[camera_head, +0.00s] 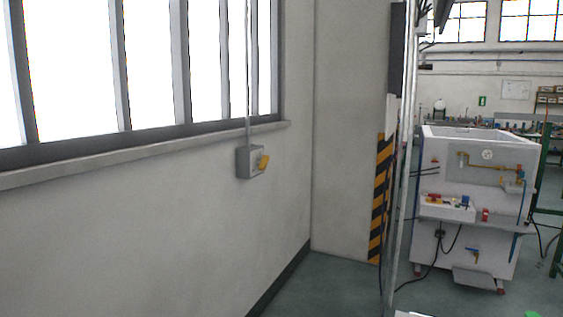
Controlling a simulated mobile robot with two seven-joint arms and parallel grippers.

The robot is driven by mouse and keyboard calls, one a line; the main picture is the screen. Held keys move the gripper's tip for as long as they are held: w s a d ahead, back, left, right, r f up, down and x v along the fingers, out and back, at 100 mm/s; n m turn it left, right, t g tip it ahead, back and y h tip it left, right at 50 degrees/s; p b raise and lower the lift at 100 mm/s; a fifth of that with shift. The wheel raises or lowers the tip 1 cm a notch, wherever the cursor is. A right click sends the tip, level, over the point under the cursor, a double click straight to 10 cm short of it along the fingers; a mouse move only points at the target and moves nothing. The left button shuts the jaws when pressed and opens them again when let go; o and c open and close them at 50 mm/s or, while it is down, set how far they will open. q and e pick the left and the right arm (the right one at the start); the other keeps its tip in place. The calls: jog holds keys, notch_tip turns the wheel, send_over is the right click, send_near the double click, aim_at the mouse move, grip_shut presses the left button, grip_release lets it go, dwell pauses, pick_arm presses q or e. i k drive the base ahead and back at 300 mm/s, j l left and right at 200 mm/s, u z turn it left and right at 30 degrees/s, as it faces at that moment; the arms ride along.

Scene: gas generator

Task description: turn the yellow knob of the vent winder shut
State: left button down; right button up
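The vent winder is a small grey box (246,163) on the white wall, just below the window sill. A thin rod or conduit (248,90) runs up from it in front of the window. Its yellow knob (263,162) sticks out from the right side of the box and looks tilted. Neither of my grippers shows in the head view, and nothing touches the knob. The knob is small in the picture, so its exact turn is hard to read.
A barred window (150,65) with a sill (130,152) runs along the left wall. A metal pole (405,170) and a black-and-yellow striped panel (381,200) stand right of the winder. A white machine (465,255) stands further right. Green floor (325,290) is clear below the winder.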

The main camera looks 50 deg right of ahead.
aim_at(263, 163)
jog(key=i+l+z, duration=0.15)
jog(key=i+z, duration=0.3)
jog(key=i+j+z, duration=0.1)
jog(key=i+z, duration=0.35)
jog(key=i, duration=0.15)
jog(key=i+l+u, duration=0.15)
jog(key=i+l, duration=0.6)
jog(key=i, duration=0.15)
jog(key=i+l+u, duration=0.2)
jog(key=l, duration=0.35)
jog(key=i+l+u, duration=0.15)
jog(key=i+l, duration=0.05)
jog(key=l, duration=0.1)
